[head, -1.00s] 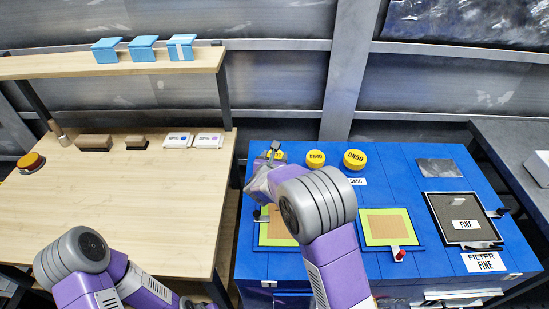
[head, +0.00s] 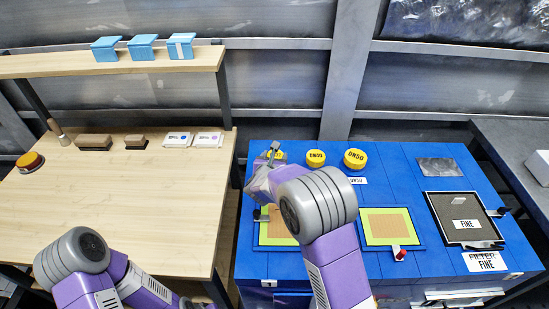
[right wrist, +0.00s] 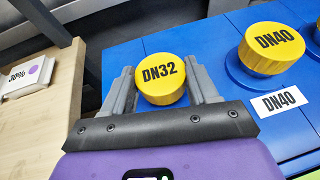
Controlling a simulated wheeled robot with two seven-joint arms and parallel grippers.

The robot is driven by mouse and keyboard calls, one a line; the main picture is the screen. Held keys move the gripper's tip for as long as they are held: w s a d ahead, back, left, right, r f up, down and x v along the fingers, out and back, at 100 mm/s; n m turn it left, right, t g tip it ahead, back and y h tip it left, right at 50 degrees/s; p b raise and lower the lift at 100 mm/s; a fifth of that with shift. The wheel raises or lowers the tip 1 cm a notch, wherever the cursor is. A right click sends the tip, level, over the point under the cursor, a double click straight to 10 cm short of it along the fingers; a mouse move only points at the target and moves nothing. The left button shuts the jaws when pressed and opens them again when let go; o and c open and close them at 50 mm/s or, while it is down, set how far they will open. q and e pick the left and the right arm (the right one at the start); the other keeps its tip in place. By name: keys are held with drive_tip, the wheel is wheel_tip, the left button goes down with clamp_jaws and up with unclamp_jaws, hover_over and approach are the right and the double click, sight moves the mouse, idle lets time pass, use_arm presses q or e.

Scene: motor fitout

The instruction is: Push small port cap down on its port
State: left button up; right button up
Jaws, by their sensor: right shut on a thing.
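The small port cap (right wrist: 161,80) is a yellow disc marked DN32, on the blue bench at its far left corner. It also shows partly in the head view (head: 276,155), mostly covered by my gripper. My right gripper (head: 270,153) is shut on it, one grey finger on each side in the right wrist view. The cap looks about level. Its port underneath is hidden, so I cannot tell how far down it sits. My left arm is at the lower left of the head view, and its gripper is out of view.
Right of the small cap are the yellow DN40 cap (right wrist: 271,48) on a blue round base and the larger DN50 cap (head: 355,158). Framed filter panels (head: 392,227) lie nearer. A wooden table (head: 110,215) stands left, across a gap.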

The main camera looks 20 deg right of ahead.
drive_tip(key=shift+f, duration=0.1)
drive_tip(key=o, duration=1.1)
